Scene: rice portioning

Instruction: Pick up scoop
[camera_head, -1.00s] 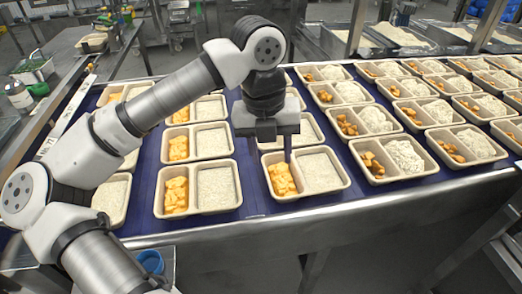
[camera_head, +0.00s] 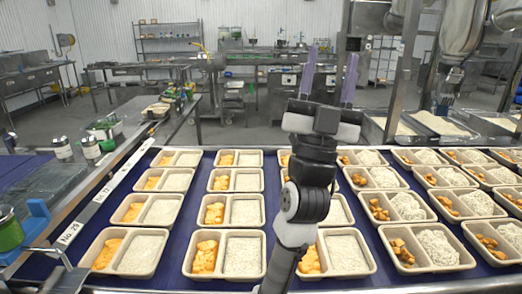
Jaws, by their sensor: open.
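My gripper (camera_head: 332,52) is in the middle of the head view, with its two long, pale purple fingers pointing up and away from me. The fingers are spread apart with nothing between them. My gripper is over the far part of the conveyor, in front of the distant benches. I cannot pick out a scoop with certainty. A blue object (camera_head: 37,214) stands at the left edge beside a green round item (camera_head: 10,232), but I cannot tell what it is.
Rows of two-compartment trays (camera_head: 243,253) with orange pieces and rice cover the blue belt. Rice bins (camera_head: 440,124) stand at the back right, below another white arm (camera_head: 464,26). Jars (camera_head: 90,148) stand on the left. A metal rail (camera_head: 100,192) runs along the belt's left side.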

